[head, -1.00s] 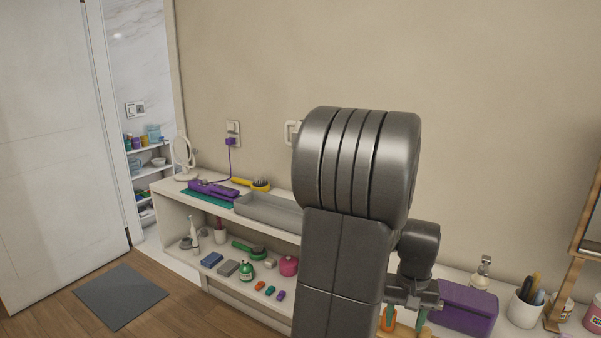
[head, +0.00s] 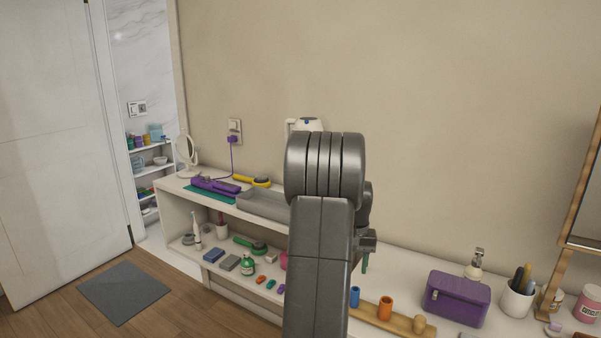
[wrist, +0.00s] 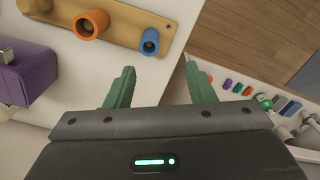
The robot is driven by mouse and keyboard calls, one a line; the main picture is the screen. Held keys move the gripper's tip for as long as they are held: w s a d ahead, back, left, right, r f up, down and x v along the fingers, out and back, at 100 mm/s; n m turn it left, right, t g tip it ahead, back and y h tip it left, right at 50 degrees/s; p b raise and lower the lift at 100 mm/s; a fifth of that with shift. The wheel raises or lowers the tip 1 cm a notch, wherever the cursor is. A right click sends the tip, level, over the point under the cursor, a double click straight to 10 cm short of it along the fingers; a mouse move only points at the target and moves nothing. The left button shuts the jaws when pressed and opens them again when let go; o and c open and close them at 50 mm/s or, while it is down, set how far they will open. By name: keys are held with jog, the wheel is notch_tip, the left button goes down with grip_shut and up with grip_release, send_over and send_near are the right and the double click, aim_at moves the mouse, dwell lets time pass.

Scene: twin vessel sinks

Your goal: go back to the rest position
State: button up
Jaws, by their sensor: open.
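My gripper (wrist: 160,88) is open in the wrist view, with two green fingers apart and nothing between them. It hangs over the white counter's front edge, beside a wooden board (wrist: 125,22) that carries an orange cup (wrist: 90,25) and a blue cup (wrist: 150,41). In the head view my arm stands in the middle and hides most of the gripper; only a bit of a green finger (head: 365,262) shows at its right. The wooden board (head: 397,322) with the orange cup (head: 386,307) and blue cup (head: 354,297) is right of my arm.
A purple box (head: 456,299) and a pen cup (head: 516,300) stand on the counter at right. At left are a purple hair straightener (head: 215,186), a grey tray (head: 262,204) and a lower shelf with several small items. A grey mat (head: 124,292) lies on the floor.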

jog(key=w+a+f+n+b, duration=0.1)
jog(key=w+a+f+b, duration=0.3)
jog(key=w+a, duration=0.6)
jog(key=shift+a+f, duration=0.4)
jog(key=shift+a, duration=0.6)
jog(key=shift+r, duration=0.1)
